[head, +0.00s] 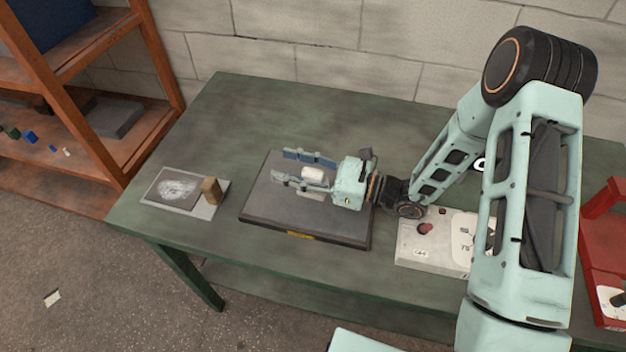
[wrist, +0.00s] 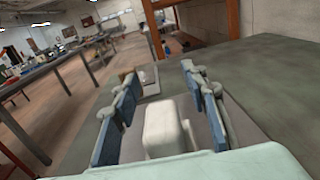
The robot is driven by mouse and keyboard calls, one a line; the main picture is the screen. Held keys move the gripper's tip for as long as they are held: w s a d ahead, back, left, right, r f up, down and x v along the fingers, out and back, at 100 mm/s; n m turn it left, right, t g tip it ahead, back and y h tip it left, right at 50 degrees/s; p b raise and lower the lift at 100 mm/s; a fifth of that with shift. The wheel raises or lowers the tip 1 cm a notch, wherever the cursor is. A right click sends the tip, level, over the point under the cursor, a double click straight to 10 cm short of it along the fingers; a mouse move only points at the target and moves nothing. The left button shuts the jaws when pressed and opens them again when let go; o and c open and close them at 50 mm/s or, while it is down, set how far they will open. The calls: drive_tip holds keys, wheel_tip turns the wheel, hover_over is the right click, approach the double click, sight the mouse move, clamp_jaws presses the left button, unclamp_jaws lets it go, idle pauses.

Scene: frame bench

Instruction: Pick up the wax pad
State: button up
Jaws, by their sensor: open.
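A small white block with rounded edges, which looks like the wax pad (head: 313,173), is over the dark board (head: 270,222) on the green bench. It also shows in the wrist view (wrist: 163,130). My gripper (head: 304,170) reaches in from the right, low over the board. In the wrist view my gripper (wrist: 160,95) is open, with a blue-padded finger on each side of the white block. A gap shows between the block and each finger. The block's underside is hidden, so I cannot tell whether it rests directly on the board.
A light plate (head: 206,209) with a grey picture-like sheet (head: 176,189) and a brown block (head: 211,190) lies left of the board. A white control box (head: 412,247) stands right of it. A red object (head: 604,235) is at the far right. The bench's back left (head: 245,110) is clear.

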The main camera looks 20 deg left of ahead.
clamp_jaws()
idle(0.3)
idle(0.3)
